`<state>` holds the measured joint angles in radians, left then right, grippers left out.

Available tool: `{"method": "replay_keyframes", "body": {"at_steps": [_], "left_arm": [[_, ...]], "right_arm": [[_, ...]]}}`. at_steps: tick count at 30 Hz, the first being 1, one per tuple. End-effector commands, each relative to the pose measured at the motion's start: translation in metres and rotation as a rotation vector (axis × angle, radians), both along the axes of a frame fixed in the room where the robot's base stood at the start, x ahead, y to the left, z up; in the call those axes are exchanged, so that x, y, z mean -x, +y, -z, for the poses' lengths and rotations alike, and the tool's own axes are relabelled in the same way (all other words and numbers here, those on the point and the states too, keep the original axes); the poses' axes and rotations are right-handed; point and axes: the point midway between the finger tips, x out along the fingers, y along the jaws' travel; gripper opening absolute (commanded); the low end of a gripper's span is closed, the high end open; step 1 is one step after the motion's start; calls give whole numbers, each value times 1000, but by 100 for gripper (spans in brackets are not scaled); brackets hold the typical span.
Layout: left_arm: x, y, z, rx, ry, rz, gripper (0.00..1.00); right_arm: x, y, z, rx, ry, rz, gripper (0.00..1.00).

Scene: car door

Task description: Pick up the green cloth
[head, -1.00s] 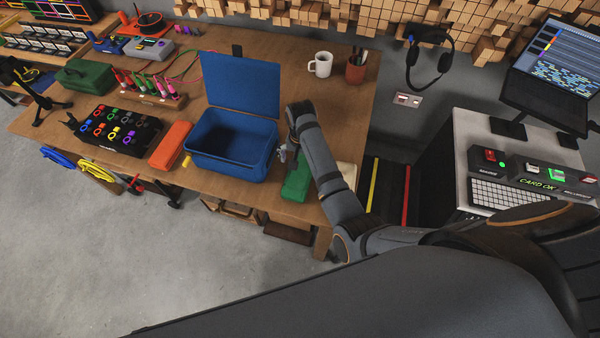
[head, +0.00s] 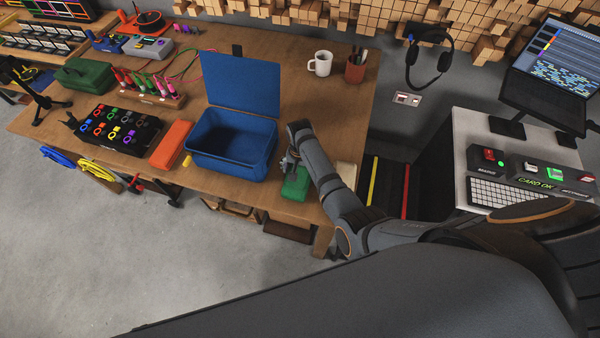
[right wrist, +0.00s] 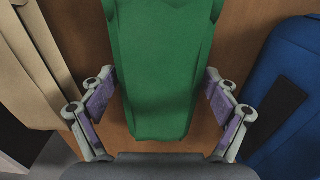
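The green cloth (head: 295,185) lies on the wooden table, just right of the blue box; my right arm hides part of it in the head view. In the right wrist view the cloth (right wrist: 165,65) is a folded green strip running between the fingers. My right gripper (right wrist: 162,103) is open, with one finger on each side of the cloth and a gap to each side. In the head view the right gripper (head: 288,162) is over the cloth's far part. My left gripper is not in view.
The open blue box (head: 230,145) stands close to the left of the cloth. A beige cloth-like item (right wrist: 38,60) lies on the other side. An orange case (head: 171,144), a white mug (head: 320,64) and a brown pen cup (head: 356,68) stand elsewhere on the table (head: 340,110).

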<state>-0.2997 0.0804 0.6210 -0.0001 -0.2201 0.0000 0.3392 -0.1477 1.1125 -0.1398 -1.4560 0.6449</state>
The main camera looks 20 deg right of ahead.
Motion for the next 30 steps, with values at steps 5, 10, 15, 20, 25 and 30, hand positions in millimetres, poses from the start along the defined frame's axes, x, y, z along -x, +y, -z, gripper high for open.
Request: {"method": "replay_keyframes", "body": {"at_steps": [5,10,15,20,25,30], "left_arm": [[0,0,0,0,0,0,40],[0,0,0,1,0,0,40],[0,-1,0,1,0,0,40],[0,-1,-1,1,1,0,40],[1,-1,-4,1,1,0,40],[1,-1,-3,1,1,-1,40]], "right_arm": [[0,0,0,0,0,0,56],[0,0,0,1,-1,0,41],[0,0,-1,1,-1,0,41],[-1,0,-12,0,-2,0,41],[7,-7,-43,2,-3,2,41],[36,-31,-85,4,-4,2,41]]}}
